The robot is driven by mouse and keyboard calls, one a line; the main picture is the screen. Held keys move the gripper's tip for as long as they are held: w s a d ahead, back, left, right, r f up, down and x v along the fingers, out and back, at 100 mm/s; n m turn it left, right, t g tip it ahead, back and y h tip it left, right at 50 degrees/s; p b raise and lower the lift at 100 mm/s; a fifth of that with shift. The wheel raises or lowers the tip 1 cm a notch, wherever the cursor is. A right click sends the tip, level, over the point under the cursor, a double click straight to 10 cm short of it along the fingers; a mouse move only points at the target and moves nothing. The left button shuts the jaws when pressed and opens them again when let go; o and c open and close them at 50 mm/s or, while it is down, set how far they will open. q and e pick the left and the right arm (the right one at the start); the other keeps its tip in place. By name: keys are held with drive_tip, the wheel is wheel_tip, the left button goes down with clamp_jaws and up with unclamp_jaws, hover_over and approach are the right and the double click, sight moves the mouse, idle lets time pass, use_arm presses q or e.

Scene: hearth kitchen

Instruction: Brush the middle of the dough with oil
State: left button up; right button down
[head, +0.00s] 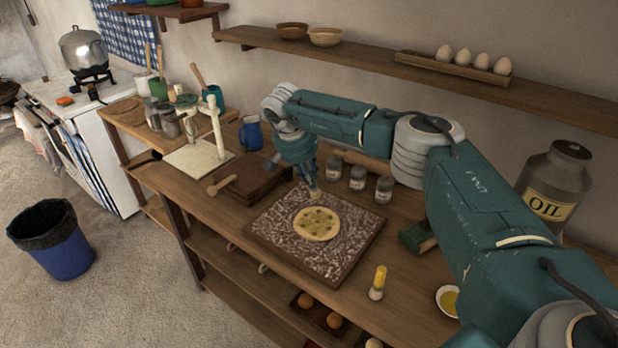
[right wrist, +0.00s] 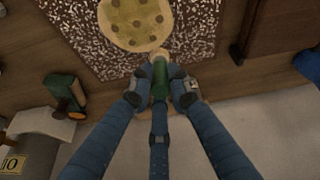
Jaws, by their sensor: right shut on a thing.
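The dough (head: 316,224) is a flat pale round with several darker spots, lying on a flour-dusted board (head: 268,238); it also shows at the top of the right wrist view (right wrist: 118,36). My right gripper (head: 308,180) is shut on a green-handled brush (right wrist: 159,82). The brush's pale tip (head: 314,192) points down by the dough's far edge; I cannot tell whether it touches. A small white bowl of yellow oil (head: 449,301) sits at the right of the table. My left gripper is not in view.
A large oil can (head: 553,184) is at the back right. A shelf (head: 430,76) runs above my arm.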

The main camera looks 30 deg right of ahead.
drive_tip(key=shift+r+p, duration=1.1)
drive_tip(key=shift+r, duration=0.45)
drive_tip(key=shift+f, duration=0.1)
